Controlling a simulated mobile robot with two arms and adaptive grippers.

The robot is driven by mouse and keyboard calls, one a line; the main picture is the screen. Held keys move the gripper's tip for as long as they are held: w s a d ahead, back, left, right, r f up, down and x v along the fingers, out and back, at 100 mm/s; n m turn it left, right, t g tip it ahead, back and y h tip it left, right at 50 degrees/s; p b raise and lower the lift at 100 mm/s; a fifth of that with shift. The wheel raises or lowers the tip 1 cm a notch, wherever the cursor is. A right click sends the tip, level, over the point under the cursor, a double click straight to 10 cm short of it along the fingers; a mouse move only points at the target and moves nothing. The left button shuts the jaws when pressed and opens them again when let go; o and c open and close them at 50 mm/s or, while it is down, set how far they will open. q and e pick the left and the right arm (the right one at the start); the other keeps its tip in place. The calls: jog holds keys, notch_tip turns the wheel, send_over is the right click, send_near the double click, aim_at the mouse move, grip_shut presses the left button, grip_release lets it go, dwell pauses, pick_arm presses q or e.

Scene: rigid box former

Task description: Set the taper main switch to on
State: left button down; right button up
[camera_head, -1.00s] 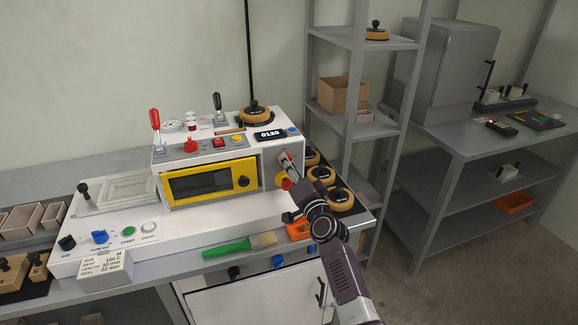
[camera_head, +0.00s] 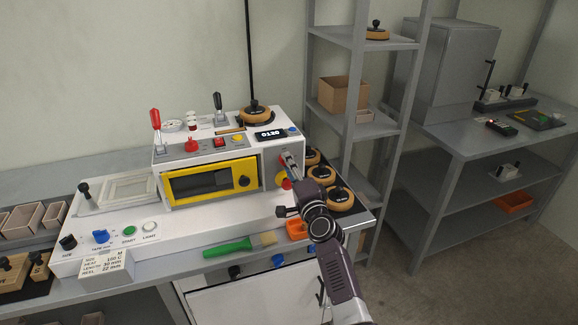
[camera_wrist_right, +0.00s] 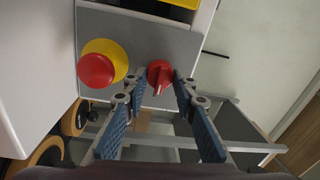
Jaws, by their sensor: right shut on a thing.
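The machine (camera_head: 235,150) is a white and grey bench unit with a yellow-framed window. A red rotary switch (camera_wrist_right: 160,75), which looks like the main switch, sits on its right-hand grey panel. In the wrist view its grip points down the picture, slightly left. My right gripper (camera_wrist_right: 159,84) is shut on this switch, with one finger on each side. In the head view the right gripper (camera_head: 287,160) reaches the machine's right end and hides the switch. My left gripper is not in view.
A red stop button on a yellow base (camera_wrist_right: 98,68) sits close beside the switch. A green-handled brush (camera_head: 227,246) lies at the bench front. A grey shelf rack (camera_head: 357,127) stands just right of the machine.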

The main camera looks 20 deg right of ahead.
jog(key=o, duration=1.2)
jog(key=shift+c, duration=0.2)
jog(key=s, duration=1.2)
jog(key=shift+d+f, duration=0.2)
jog(key=shift+f, duration=0.25)
